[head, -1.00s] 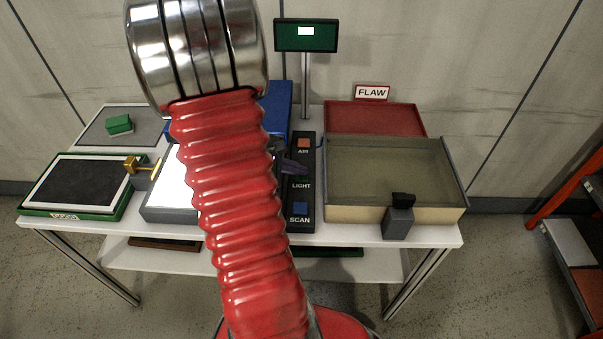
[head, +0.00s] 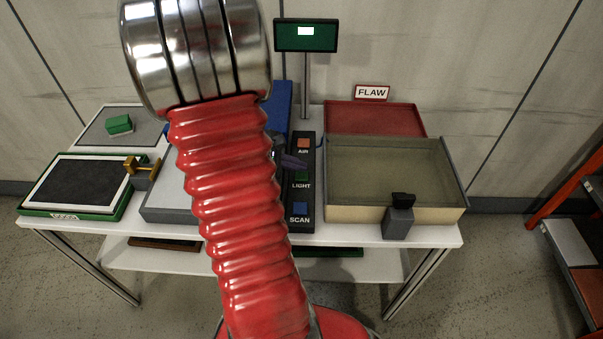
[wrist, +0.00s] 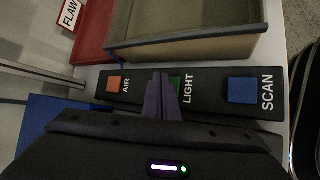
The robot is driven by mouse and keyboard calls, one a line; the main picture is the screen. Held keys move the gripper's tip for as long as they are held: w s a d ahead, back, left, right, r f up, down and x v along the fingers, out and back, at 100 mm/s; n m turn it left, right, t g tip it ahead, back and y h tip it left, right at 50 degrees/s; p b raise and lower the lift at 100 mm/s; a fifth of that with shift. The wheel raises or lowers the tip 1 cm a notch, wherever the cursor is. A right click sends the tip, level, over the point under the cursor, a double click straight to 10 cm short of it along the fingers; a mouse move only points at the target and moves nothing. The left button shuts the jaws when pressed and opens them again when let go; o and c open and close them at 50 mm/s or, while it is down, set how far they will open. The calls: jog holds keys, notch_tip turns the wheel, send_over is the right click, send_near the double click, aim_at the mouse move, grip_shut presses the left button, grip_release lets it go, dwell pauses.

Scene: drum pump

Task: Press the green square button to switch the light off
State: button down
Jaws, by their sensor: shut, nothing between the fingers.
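The green square button (head: 301,175) sits above the word LIGHT on a black control strip (head: 304,139). In the wrist view the green button (wrist: 175,82) shows beside my fingers, which hide part of it. My gripper (wrist: 161,78) is shut and empty, its purple fingers pointing at the strip by the button. In the head view my gripper (head: 294,162) is over the strip, just above the green button in the picture. I cannot tell whether it touches. The light panel (head: 170,199), partly behind my arm, is grey and unlit.
An orange AIR button (head: 303,143) and a blue SCAN button (head: 300,208) flank the green one. A beige open bin (head: 350,212) stands right of the strip, a red FLAW tray (head: 372,119) behind it. A green-lit display (head: 306,44) stands on a post.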

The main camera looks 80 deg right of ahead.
aim_at(298, 177)
notch_tip(298, 177, up, 6)
jog(key=shift+f, duration=0.1)
dwell(0.6)
dwell(0.7)
